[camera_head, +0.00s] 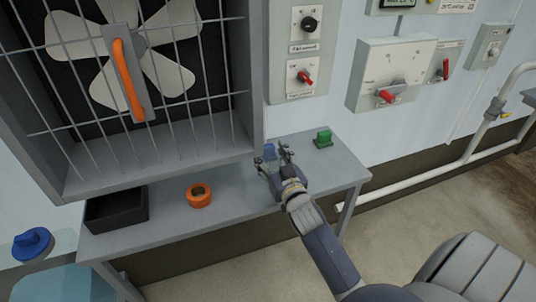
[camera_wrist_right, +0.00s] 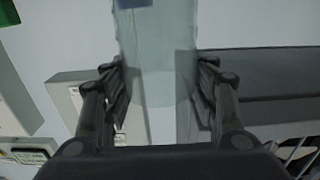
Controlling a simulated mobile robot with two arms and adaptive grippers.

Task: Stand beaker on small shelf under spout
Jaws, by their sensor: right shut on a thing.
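My right gripper (camera_head: 272,160) is over the back of the grey bench, close to the wall. The right wrist view shows it shut on a clear, slightly tinted beaker (camera_wrist_right: 158,65) between its two fingers. A blue patch (camera_wrist_right: 168,8) shows at the top of that view, on or behind the beaker. In the head view a small blue spot (camera_head: 269,152) shows between the fingers; the rest of the beaker is hard to make out there. I cannot tell its tilt or whether it touches the bench. I cannot make out the spout or small shelf. My left gripper is not in view.
The grey bench (camera_head: 235,190) holds a black tray (camera_head: 117,209), an orange ring (camera_head: 199,196) and a green block (camera_head: 323,138). A caged fan (camera_head: 130,55) overhangs its left part. Switch boxes (camera_head: 390,72) and a white pipe (camera_head: 430,170) line the wall. A blue-capped tank (camera_head: 32,243) stands left.

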